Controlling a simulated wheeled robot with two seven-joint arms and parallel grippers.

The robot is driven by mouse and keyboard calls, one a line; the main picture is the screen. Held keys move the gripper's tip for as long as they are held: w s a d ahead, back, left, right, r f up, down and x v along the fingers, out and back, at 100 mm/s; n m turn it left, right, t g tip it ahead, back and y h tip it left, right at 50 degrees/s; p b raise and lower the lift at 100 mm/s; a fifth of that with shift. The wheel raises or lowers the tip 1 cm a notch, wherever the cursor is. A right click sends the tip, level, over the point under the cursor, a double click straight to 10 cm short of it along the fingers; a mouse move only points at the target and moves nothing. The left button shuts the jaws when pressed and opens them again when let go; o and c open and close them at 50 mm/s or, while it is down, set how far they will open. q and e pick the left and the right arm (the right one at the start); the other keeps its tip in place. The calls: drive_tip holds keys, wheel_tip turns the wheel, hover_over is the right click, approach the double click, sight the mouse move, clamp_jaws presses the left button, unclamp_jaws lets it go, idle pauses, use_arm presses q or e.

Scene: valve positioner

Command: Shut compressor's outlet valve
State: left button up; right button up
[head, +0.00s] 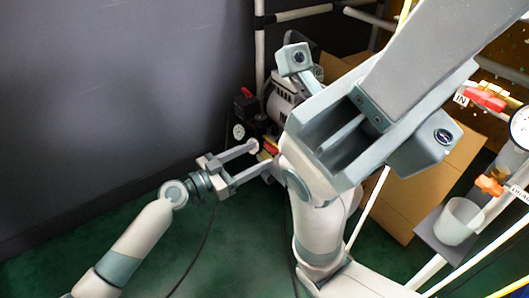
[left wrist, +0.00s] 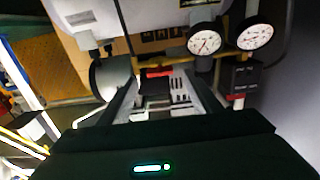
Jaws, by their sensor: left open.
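The compressor (head: 283,100) stands on the floor by the wall, partly hidden by my right arm; its pale body (left wrist: 100,45) fills the top of the left wrist view. A red handle (left wrist: 158,71), seemingly the outlet valve, lies across the gap beyond my left fingertips in that view. In the head view, small red and yellow parts show at the fingertips. My left gripper (head: 262,157) is open, its fingers pointing at the compressor; contact cannot be told.
Two dial gauges (left wrist: 203,40) (left wrist: 254,33) sit beside the handle. A cardboard box (head: 420,195) stands behind my right arm. At right is a pipe frame with a red valve (head: 487,97), an orange valve (head: 489,185) and a white cup (head: 460,221). Green floor (head: 235,255) is open below; a cable crosses it.

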sight(269, 149)
use_arm(q)
drive_tip(key=shift+x, duration=1.95)
drive_tip(key=c, duration=1)
